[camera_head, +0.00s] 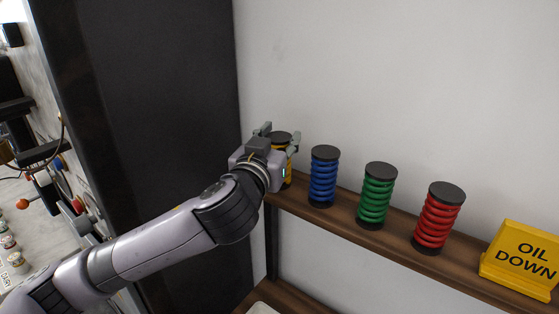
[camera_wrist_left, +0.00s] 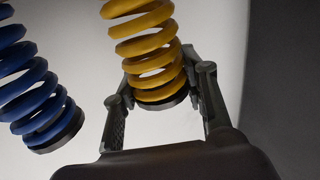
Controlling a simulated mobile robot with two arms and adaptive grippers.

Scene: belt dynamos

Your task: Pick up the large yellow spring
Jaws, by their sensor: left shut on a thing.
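The large yellow spring (camera_head: 289,178) stands upright at the left end of the wooden shelf in the head view, mostly hidden behind my left gripper (camera_head: 278,139). Its black top cap shows between the fingers. In the left wrist view the yellow spring (camera_wrist_left: 150,50) sits between the two fingers of my left gripper (camera_wrist_left: 160,90), which is shut on it. I cannot tell whether the spring's base touches the shelf. My right gripper is not in view.
A blue spring (camera_head: 323,178) stands close to the right of the yellow one. A dark panel (camera_head: 160,90) is on the left.

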